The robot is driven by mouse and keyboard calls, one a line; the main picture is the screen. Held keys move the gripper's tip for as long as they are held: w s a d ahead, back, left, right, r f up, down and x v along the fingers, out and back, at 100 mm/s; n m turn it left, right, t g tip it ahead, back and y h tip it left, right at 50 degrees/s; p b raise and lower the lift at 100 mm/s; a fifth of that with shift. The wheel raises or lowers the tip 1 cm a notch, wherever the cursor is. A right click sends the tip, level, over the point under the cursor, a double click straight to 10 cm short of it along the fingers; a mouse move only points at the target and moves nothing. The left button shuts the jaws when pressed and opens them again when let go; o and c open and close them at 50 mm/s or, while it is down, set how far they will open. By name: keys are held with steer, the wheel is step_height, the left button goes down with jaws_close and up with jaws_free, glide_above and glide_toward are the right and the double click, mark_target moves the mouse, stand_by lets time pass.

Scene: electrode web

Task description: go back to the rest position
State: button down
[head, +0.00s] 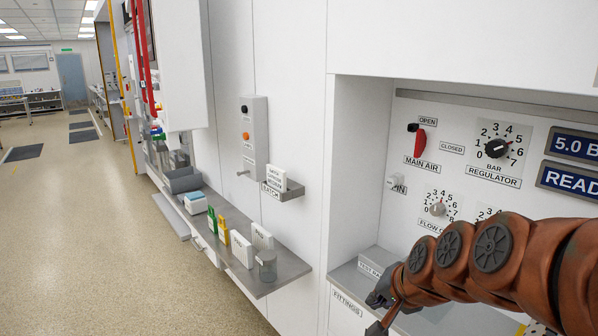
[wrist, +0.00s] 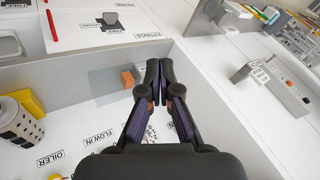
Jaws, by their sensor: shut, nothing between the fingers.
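My gripper (wrist: 159,70) is shut and empty in the wrist view, its two dark fingers pressed together over the edge of the recessed bench. In the head view my gripper (head: 377,311) is at the lower right, partly cut off and low in front of the white panel recess. My orange-brown arm reaches in from the right edge of that view. The rest position itself is not marked in either view.
The recess holds a red main air handle (head: 420,142) and a bar regulator knob (head: 496,148). A grey shelf (head: 290,264) with small boxes juts out at left. An orange block (wrist: 127,80) lies beside the fingers. The floor (head: 95,200) at left is open.

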steer(key=s+d+f+n+g+h, duration=0.1)
steer(key=s+f+n+g, duration=0.1)
steer(key=s, duration=0.7)
steer(key=s+d+f+n+g, duration=0.1)
steer(key=s+f+n+g, duration=0.1)
steer(key=s, duration=0.7)
steer(key=s+d+f+n+g+h, duration=0.1)
steer(key=s+f+n+g, duration=0.2)
steer(key=s, duration=0.7)
steer(key=shift+f+g+h, duration=0.15)
steer(key=shift+g+h, duration=0.15)
steer(key=shift+g, duration=0.6)
steer(key=shift+d, duration=0.1)
